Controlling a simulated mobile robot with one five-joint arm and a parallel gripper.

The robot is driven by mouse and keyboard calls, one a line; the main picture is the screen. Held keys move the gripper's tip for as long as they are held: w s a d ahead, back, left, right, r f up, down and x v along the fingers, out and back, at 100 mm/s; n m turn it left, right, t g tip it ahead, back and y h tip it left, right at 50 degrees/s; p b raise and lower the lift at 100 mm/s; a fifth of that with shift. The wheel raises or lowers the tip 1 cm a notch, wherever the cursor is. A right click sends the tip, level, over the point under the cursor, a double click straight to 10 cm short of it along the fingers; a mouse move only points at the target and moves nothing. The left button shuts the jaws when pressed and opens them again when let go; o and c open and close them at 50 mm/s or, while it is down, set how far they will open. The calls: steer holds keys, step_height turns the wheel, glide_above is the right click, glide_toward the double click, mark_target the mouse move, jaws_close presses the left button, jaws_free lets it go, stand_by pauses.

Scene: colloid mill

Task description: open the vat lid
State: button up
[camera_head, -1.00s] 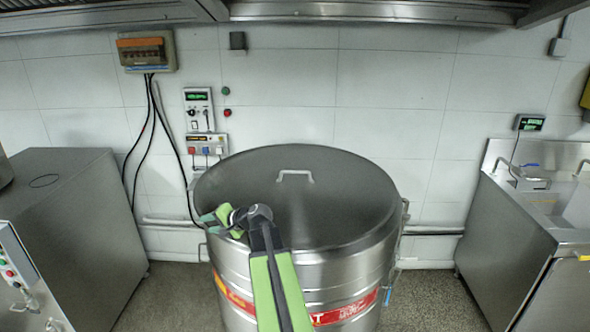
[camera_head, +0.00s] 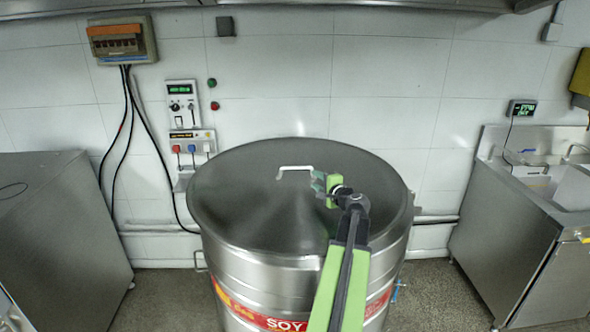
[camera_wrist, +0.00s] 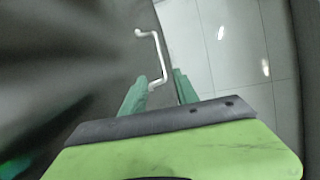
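The vat lid (camera_head: 250,205) is a round grey metal disc and lies flat on the steel vat (camera_head: 265,287), closed. Its pale bracket-shaped handle (camera_head: 295,168) stands up near the middle. My gripper (camera_head: 318,182) is over the lid at the right end of the handle. In the wrist view, the two green fingers of my gripper (camera_wrist: 160,80) are spread apart. The near end of the handle (camera_wrist: 158,60) shows in the gap between them. I cannot tell whether a finger touches the handle.
A steel cabinet (camera_head: 60,240) stands left of the vat and a steel sink unit (camera_head: 520,240) stands right. A tiled wall (camera_head: 385,90) with a control panel (camera_head: 184,105) is behind. An exhaust hood (camera_head: 400,5) hangs above. Floor shows on both sides of the vat.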

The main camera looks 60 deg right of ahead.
mark_target(298, 168)
steer(key=b+x, duration=0.3)
steer(key=x, duration=1.4)
steer(key=shift+d, duration=0.25)
steer(key=shift+c, duration=0.4)
jaws_close()
